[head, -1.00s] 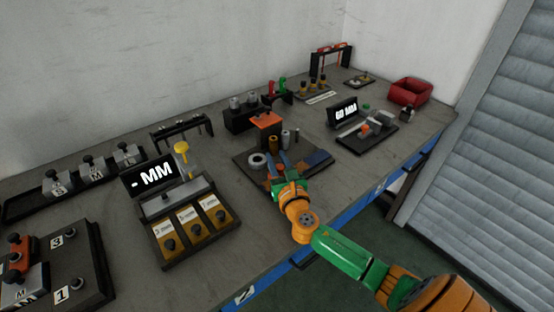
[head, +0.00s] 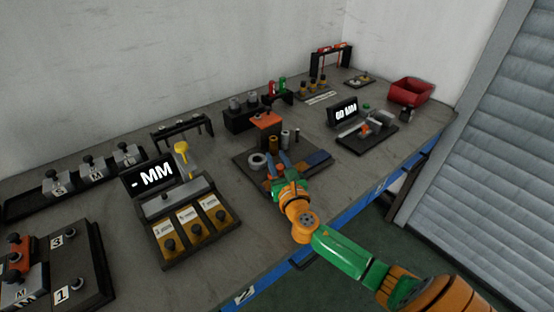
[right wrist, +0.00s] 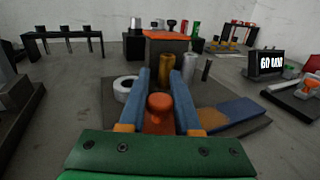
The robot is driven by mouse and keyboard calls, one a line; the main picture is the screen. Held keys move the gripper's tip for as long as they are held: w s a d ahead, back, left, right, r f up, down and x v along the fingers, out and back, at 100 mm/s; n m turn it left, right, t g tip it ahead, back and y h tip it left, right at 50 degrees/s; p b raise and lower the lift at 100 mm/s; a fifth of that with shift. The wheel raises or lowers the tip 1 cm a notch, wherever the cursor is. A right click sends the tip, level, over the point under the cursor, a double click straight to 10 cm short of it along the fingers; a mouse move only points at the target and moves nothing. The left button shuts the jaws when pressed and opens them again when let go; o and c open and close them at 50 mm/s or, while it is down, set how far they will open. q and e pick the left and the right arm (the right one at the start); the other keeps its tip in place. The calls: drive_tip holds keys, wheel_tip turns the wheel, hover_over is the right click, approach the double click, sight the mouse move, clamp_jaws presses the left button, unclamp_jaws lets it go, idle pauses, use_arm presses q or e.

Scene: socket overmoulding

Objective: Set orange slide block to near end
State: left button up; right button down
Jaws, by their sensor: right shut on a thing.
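My right gripper (head: 276,165) is low over a dark board (head: 243,161) on the bench. In the right wrist view its two blue fingers (right wrist: 159,92) stand on either side of an orange knob (right wrist: 159,104) and are shut on it. The knob sits on an orange block (right wrist: 160,124), partly hidden by the fingers and the green hand. In the head view the hand hides this block. A separate orange-topped dark box (right wrist: 166,40) stands behind it, and also shows in the head view (head: 267,119). My left gripper is not in view.
On the board are a white ring (right wrist: 124,88), a brass cylinder (right wrist: 167,68), grey cylinders (right wrist: 189,68) and a blue block (right wrist: 240,110). A station with a 60 MM display (head: 343,111) stands to the right. A panel (head: 195,236) with a MM display stands left.

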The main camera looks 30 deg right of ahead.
sight(314, 153)
drive_tip(key=shift+d, duration=0.15)
drive_tip(key=d+b, duration=0.1)
drive_tip(key=d, duration=0.3)
drive_tip(key=d+b, duration=0.2)
drive_tip(key=d, duration=0.3)
drive_tip(key=w+d+b, duration=0.1)
drive_tip(key=d, duration=0.4)
drive_tip(key=shift+f+b, duration=0.1)
drive_tip(key=shift+b, duration=0.25)
drive_tip(key=shift+w+d, duration=0.1)
drive_tip(key=shift+d, duration=0.35)
drive_tip(key=shift+r, duration=0.3)
drive_tip(key=c, duration=0.8)
unclamp_jaws()
drive_tip(key=shift+c, duration=0.2)
drive_tip(key=shift+o, duration=0.9)
drive_tip(key=shift+w+d+f, duration=0.1)
drive_tip(key=shift+d+f, duration=0.1)
drive_tip(key=shift+d, duration=0.05)
drive_tip(key=shift+a, duration=0.1)
